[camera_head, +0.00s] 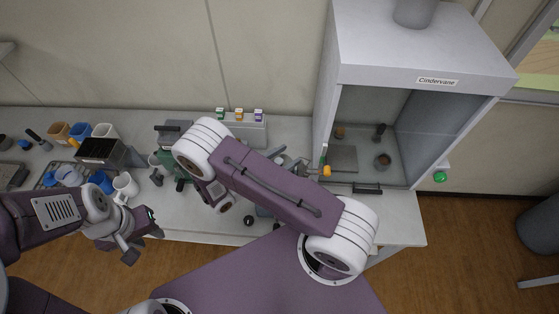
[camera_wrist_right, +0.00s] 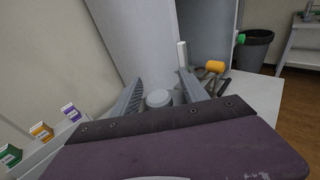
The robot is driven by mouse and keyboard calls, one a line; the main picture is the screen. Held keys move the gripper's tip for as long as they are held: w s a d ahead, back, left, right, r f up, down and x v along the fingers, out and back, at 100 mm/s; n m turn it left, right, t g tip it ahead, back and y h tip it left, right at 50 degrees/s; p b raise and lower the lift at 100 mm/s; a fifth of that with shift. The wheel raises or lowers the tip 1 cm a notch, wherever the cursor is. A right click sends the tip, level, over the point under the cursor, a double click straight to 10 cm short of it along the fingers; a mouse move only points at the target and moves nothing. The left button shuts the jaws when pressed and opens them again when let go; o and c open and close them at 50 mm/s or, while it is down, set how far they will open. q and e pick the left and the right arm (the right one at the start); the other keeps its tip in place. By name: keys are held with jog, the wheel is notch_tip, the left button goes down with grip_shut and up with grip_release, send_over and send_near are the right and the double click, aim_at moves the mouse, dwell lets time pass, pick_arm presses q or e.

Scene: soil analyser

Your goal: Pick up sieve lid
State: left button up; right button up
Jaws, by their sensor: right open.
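A round pale-grey piece (camera_wrist_right: 158,98), which may be the sieve lid, shows between the fingers of my right gripper (camera_wrist_right: 162,90) in the right wrist view. The fingers are open, one on each side of it; I cannot tell whether they touch it. In the head view my right arm covers most of this spot, and I cannot pick out the lid there. My left gripper (camera_head: 134,247) is at the table's front edge, left of centre, away from that piece; its finger gap is unclear.
A fume hood (camera_head: 428,75) stands on the right of the table. A hammer-like tool with an orange end (camera_wrist_right: 215,67) lies beyond my right gripper. Small cartons (camera_head: 239,114) stand at the back. Cups, including a white mug (camera_head: 125,184), and a dark box (camera_head: 101,151) crowd the left.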

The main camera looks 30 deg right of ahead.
jog(key=shift+w+a+f, duration=0.1)
grip_shut()
dwell(1.3)
